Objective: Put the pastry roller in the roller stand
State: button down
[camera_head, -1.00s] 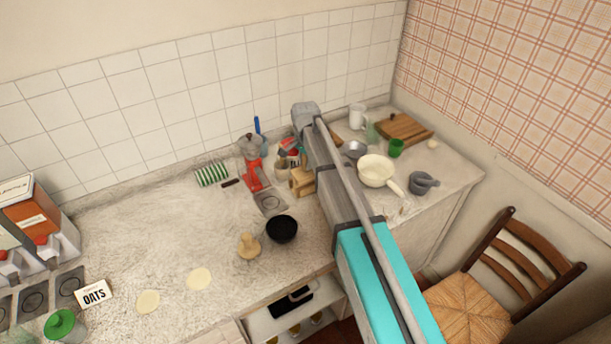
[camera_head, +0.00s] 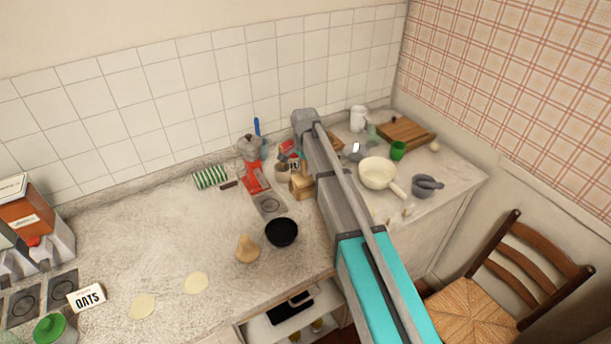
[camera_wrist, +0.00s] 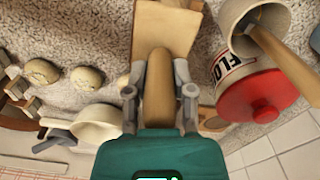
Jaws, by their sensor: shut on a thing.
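The pastry roller (camera_wrist: 158,88) is a tan wooden cylinder between the two fingers of my gripper (camera_wrist: 160,70) in the wrist view. My gripper is shut on it. A pale wooden piece (camera_wrist: 168,30), which looks like the roller stand, lies just beyond the roller's far end. I cannot tell whether the roller touches it or is inside it. In the head view a small wooden block, likely the stand (camera_head: 302,187), sits on the counter left of my arm. My gripper is hidden behind my arm in that view.
A flour canister with a red lid (camera_wrist: 258,98) and a cup with a wooden handle (camera_wrist: 262,15) are close on the right in the wrist view.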

jog(key=shift+f+b, duration=0.65)
jog(key=shift+f, duration=0.3)
jog(key=shift+f, duration=0.15)
jog(key=shift+c, duration=2.3)
grip_release()
notch_tip(320, 180, up, 12)
jog(key=p, duration=1.2)
jog(key=shift+r, duration=0.2)
